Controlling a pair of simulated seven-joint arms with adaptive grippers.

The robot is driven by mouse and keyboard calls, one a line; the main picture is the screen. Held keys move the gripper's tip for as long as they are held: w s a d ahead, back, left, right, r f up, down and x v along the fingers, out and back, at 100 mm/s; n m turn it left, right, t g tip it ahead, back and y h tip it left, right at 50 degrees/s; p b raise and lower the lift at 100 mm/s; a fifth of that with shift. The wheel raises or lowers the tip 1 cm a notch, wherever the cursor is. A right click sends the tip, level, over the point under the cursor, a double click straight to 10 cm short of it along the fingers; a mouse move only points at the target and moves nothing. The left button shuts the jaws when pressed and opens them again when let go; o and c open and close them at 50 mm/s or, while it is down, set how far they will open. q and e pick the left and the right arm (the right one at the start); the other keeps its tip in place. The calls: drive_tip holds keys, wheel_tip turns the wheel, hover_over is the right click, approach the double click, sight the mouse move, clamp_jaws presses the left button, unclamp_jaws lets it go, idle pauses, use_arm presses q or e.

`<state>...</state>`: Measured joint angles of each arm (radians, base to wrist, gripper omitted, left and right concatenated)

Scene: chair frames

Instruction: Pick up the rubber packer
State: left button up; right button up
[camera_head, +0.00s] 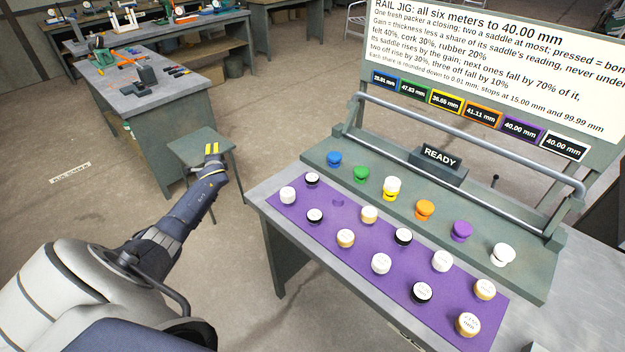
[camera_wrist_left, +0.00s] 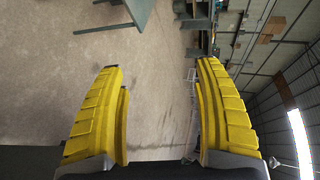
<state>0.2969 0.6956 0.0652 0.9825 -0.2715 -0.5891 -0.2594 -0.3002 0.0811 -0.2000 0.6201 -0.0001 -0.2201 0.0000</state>
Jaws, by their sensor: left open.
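Several round packers with pale tops lie on a purple mat (camera_head: 450,320). Some have black sides, like one at the back left (camera_head: 312,179), one in front of it (camera_head: 315,216), one near the middle (camera_head: 403,237) and one at the front (camera_head: 422,292). Others are white (camera_head: 381,263) or tan-sided (camera_head: 345,238). Their top labels are too small to read, so I cannot confirm which is rubber. My left gripper (camera_head: 211,149), with yellow fingers, is open and empty, left of the bench and apart from the packers; it also shows in the left wrist view (camera_wrist_left: 158,75). My right gripper is out of view.
Behind the mat, a jig holds blue, green, yellow, orange, purple and white saddles; a white-topped piece sits on the yellow saddle (camera_head: 391,194). A metal rail (camera_head: 460,140), READY box (camera_head: 440,157) and meter board (camera_head: 500,60) stand behind. A stool (camera_head: 190,150) is near my left gripper.

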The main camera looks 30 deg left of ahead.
use_arm(q)
drive_tip(key=s+a+r+n+g+y, duration=0.15)
drive_tip(key=a+r, duration=0.25)
drive_tip(key=r, duration=0.7)
drive_tip(key=a+r+n+g+y, duration=0.1)
drive_tip(key=a+r+n+y, duration=0.15)
drive_tip(key=r, duration=0.95)
drive_tip(key=a+r+n+g+y, duration=0.15)
drive_tip(key=a+r, duration=0.25)
drive_tip(key=r, duration=0.7)
drive_tip(key=n+g+h, duration=0.3)
drive_tip(key=g+h, duration=0.2)
drive_tip(key=h, duration=1.1)
hover_over(313, 176)
wheel_tip(313, 176, down, 14)
drive_tip(key=r, duration=0.1)
wheel_tip(313, 176, down, 17)
drive_tip(key=shift+r, duration=0.1)
drive_tip(key=shift+c, duration=0.3)
